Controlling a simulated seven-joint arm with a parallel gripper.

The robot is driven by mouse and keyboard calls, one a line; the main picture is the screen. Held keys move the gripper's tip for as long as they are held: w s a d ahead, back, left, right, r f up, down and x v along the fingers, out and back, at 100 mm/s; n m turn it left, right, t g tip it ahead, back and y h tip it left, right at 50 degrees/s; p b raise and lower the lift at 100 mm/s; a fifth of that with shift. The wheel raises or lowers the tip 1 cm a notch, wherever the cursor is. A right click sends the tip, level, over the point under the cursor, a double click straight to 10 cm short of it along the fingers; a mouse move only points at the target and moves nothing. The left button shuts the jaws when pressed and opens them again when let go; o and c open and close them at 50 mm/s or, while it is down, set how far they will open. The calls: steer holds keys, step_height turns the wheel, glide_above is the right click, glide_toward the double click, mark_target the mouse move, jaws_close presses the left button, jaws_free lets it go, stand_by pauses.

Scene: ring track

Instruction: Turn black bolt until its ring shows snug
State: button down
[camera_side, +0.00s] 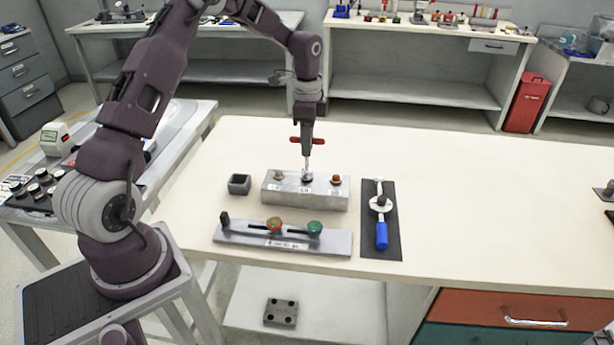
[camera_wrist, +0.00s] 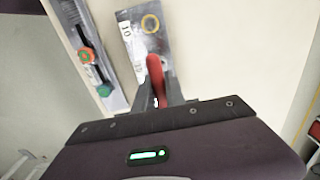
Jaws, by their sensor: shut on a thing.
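A grey metal block (camera_side: 300,197) stands on the table with three bolt positions on top. My gripper (camera_side: 308,139) is above the middle position, shut on a red crossbar handle (camera_side: 296,140), which also shows in the wrist view (camera_wrist: 155,78). A silver shaft (camera_side: 307,164) runs down from the handle to the middle position. I see no black bolt; the shaft's lower end hides the middle one.
A grey slotted track (camera_side: 335,243) with a black post, an orange knob (camera_side: 275,224) and a green knob (camera_side: 315,228) lies in front of the block. A small dark box (camera_side: 239,184) stands left.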

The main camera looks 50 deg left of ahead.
steer(key=shift+m, duration=1.2)
steer(key=shift+f+m, duration=0.1)
steer(key=shift+m, duration=3.1)
steer(key=shift+n, duration=0.3)
steer(key=shift+r, duration=2.25)
